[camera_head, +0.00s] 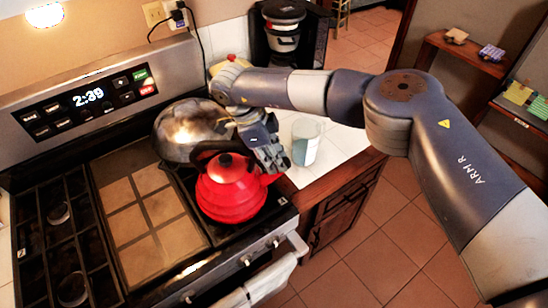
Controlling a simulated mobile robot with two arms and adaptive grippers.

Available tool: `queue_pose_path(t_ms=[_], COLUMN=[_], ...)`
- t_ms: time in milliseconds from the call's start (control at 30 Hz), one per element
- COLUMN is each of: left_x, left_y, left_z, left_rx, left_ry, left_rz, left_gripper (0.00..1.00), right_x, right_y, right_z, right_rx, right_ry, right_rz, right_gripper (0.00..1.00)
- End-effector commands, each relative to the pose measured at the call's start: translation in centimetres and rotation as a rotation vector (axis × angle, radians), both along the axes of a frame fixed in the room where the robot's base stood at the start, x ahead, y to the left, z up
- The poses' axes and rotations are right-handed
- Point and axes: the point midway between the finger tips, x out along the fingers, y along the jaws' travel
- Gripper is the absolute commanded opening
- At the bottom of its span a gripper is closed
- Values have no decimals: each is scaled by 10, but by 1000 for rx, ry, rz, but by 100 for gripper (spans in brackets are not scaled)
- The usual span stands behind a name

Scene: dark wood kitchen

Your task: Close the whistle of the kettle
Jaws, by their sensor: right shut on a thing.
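A red kettle (230,190) with a black handle (207,149) stands upright on the right part of the stove. Its spout (267,179) points to the right. My right gripper (273,161) reaches down over the spout from above and is shut at the spout tip, where the whistle sits. The gripper covers the whistle, so whether it is open or closed cannot be told. My left gripper is not in view.
A large metal pan (185,130) stands behind the kettle, close to my right arm. A clear glass (305,142) is on the white counter to the right of the gripper. A coffee maker (284,30) stands at the back. The left burners are bare.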

Motion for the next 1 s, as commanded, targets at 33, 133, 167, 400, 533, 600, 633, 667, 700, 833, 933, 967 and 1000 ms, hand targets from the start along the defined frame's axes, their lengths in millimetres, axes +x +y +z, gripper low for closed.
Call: queue_pose_path(t_ms=[33, 133, 167, 400, 533, 600, 633, 667, 700, 833, 933, 967, 1000], left_x=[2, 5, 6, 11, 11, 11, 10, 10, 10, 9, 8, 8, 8], left_y=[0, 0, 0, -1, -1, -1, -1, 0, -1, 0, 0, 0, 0], left_z=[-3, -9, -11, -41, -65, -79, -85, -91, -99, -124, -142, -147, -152], left_rx=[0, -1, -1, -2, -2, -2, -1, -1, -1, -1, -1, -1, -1], left_ry=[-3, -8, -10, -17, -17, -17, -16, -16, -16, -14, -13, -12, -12], left_rz=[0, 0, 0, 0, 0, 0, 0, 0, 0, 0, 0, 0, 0], left_gripper=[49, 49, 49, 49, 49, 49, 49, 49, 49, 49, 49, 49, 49], right_x=[1, 1, 1, 1, 1, 1, 1, 1, 1, 1, 1, 1, 1], right_y=[-2, -3, -4, -11, -15, -17, -18, -19, -20, -24, -26, -27, -27], right_z=[0, -1, -1, -4, -6, -8, -8, -8, -9, -10, -10, -10, -10], right_rx=[19, 67, 85, 282, 406, 472, 501, 529, 566, 683, 765, 788, 816], right_ry=[-2, -1, -1, -2, -2, -3, -4, -3, -3, -2, -2, -1, -1], right_rz=[-2, -1, -2, -3, -4, -4, -4, -3, -4, -4, -3, -4, -3], right_gripper=[1, 1, 1, 1, 1, 1, 1, 1, 1, 1, 1, 1, 1])
